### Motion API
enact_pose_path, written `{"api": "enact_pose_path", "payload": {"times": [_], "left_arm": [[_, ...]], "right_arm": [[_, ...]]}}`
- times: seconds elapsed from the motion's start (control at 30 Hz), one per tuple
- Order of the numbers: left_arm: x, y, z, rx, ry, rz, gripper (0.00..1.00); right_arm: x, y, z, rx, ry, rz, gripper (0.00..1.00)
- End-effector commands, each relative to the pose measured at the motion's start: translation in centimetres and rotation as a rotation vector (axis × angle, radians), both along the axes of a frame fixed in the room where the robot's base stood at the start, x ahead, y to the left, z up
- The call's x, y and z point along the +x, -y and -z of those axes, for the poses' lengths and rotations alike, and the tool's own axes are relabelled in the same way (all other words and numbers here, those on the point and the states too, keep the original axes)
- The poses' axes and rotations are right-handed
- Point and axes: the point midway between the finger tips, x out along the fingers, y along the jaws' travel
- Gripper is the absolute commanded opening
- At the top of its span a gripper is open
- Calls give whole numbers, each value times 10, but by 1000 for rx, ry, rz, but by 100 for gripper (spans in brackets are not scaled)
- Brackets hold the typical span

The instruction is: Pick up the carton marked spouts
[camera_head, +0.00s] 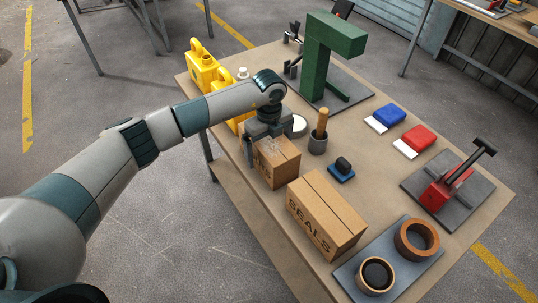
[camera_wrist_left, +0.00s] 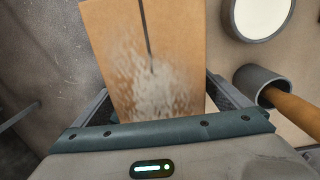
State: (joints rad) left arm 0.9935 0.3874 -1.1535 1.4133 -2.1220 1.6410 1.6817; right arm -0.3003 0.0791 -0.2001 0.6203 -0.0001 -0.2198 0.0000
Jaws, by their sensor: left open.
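A brown cardboard carton (camera_head: 277,164) stands upright on the table under my left gripper. Any marking on it is not readable from here. My left gripper (camera_head: 265,145) points down over this carton and is open, with its fingers on either side of the top. In the left wrist view the carton's top (camera_wrist_left: 150,50) lies between the two fingers, with a dark seam and a pale scuffed patch. A second, larger carton marked SEALS (camera_head: 327,215) stands to its right and nearer the table's front. My right gripper is not in view.
A cup with a wooden handle (camera_head: 318,138) and a round white-topped item (camera_head: 299,124) are close right of the gripper. A blue stamp (camera_head: 341,170), a green press (camera_head: 331,55) and a tray with tape rolls (camera_head: 397,262) stand further off.

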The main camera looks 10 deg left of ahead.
Motion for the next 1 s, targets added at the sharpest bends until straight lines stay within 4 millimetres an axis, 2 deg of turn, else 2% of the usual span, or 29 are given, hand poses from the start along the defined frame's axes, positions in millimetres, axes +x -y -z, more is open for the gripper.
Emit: {"api": "enact_pose_path", "payload": {"times": [0.43, 0.73, 1.0], "left_arm": [[0, 0, -1, 0, 0, 0, 96], [0, 0, -1, 0, 0, 0, 24], [1, 1, -3, -1, 3, 0, 24]], "right_arm": [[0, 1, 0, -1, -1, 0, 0], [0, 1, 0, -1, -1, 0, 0], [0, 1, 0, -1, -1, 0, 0]]}}
